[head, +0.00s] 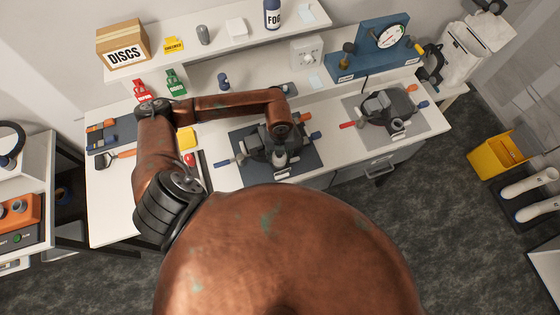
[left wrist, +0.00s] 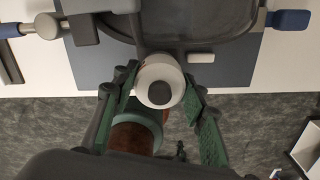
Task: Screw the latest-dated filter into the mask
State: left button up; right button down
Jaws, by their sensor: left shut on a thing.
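A dark respirator mask (head: 258,143) lies on the dark blue mat at the middle of the bench. In the left wrist view the mask (left wrist: 195,20) fills the top. My left gripper (left wrist: 160,95) is shut on a white round filter (left wrist: 148,83) with a dark centre, at the mask's near edge. In the head view my left gripper (head: 280,152) is over the near part of the mask, partly hidden by my arm. I cannot tell whether the filter touches or is threaded into the mask. No date on it is readable. My right gripper is not in view.
A second mask (head: 389,106) lies on a grey mat to the right. A blue gauge stand (head: 372,57), a DISCS box (head: 122,44) and red (head: 142,90) and green (head: 176,82) tags are further back. A yellow bin (head: 497,156) stands on the floor.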

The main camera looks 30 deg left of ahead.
pick_arm(q)
jog(key=m+b, duration=0.3)
jog(key=m, duration=0.1)
jog(key=m+b, duration=0.3)
jog(key=m, duration=0.1)
jog(key=m+b, duration=0.3)
jog(key=m, duration=0.1)
jog(key=shift+a+f, duration=0.1)
jog(key=shift+f, duration=0.25)
jog(key=shift+s+r+m+b, duration=0.15)
jog(key=shift+m+b, duration=0.35)
jog(key=shift+m, duration=0.5)
jog(key=shift+r, duration=0.15)
jog(key=o, duration=1.3)
